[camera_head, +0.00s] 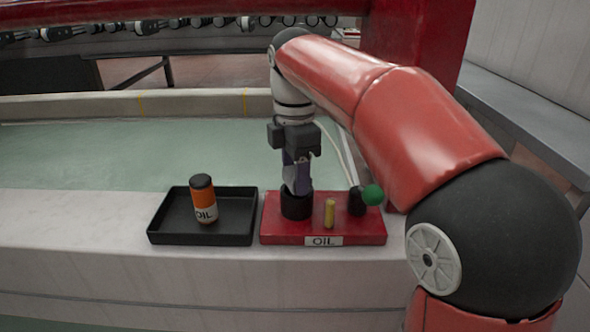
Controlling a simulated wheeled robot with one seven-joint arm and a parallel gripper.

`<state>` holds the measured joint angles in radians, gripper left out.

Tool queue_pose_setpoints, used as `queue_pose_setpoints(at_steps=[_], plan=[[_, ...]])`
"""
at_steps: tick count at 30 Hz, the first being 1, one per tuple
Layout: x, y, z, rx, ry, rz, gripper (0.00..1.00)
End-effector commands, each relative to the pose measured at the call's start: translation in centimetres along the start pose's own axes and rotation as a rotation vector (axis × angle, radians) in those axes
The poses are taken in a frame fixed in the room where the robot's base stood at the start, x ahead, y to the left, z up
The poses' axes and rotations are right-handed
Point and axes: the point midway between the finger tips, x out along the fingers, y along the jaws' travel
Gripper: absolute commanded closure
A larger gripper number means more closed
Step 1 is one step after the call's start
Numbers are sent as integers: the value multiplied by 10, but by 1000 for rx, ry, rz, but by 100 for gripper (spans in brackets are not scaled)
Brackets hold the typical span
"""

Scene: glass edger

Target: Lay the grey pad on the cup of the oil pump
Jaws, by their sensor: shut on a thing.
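The oil pump has a red base (352,231) with a white "OIL" label on its front. A round black cup (297,207) stands on its left part. My gripper (297,187) points down over this cup, its fingertips at or just above the cup's top. The gripper is shut on a small greyish thing, which looks like the grey pad; the fingers mostly hide it. I cannot tell whether the pad touches the cup. No other grey pad shows in view.
A short yellow post (329,212) and a black part with a green ball (372,195) stand right of the cup. A black tray (163,222) to the left holds an orange and black oil bottle (204,200). A water basin (75,155) lies behind.

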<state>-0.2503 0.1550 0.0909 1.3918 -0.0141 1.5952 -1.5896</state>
Motion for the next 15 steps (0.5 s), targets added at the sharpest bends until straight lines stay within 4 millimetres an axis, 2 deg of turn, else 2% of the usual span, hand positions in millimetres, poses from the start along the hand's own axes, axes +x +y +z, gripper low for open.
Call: queue_pose_setpoints(at_steps=[15], plan=[[5, 0, 0, 0, 0, -1, 68]])
